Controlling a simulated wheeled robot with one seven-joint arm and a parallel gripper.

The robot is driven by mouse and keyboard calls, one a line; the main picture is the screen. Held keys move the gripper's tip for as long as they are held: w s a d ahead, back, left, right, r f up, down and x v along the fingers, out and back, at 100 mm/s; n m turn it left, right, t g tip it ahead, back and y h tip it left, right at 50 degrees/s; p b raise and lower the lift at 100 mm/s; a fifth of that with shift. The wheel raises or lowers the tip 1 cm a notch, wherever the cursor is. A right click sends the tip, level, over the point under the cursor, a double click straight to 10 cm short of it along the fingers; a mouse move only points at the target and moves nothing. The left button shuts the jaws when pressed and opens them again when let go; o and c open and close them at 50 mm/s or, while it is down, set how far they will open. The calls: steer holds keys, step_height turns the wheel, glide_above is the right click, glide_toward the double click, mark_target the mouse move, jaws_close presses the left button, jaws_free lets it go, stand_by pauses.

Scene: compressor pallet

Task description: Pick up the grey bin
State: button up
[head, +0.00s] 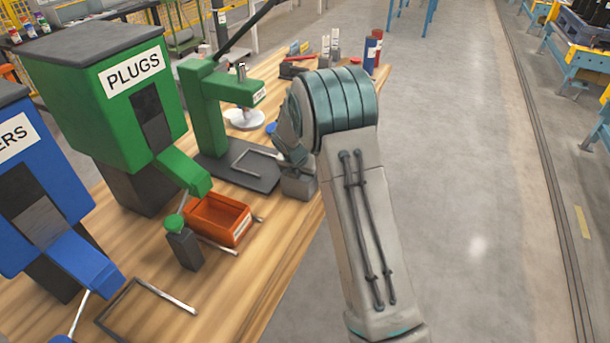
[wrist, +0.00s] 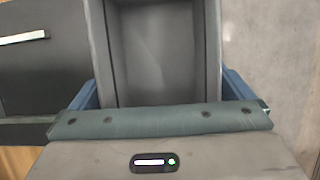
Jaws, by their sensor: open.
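The grey bin (head: 299,186) stands at the right edge of the wooden bench in the head view, partly hidden behind my arm and gripper. In the wrist view the grey bin (wrist: 158,50) is seen from above, upright, and looks empty inside. My gripper (wrist: 160,90) is right over it. Its two blue fingers show at the left and right of the bin, apart from each other, with the bin between them. I cannot tell whether either finger touches the bin's walls.
A green press with a dark base (head: 240,166) stands just left of the bin. An orange bin (head: 218,220) lies nearer, below a green PLUGS dispenser (head: 120,95). A blue dispenser (head: 45,190) is at far left. Bottles (head: 370,52) stand at the bench's back. Right of the bench is clear floor.

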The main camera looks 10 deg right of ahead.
steer(key=c, duration=0.9)
steer(key=shift+r, duration=0.1)
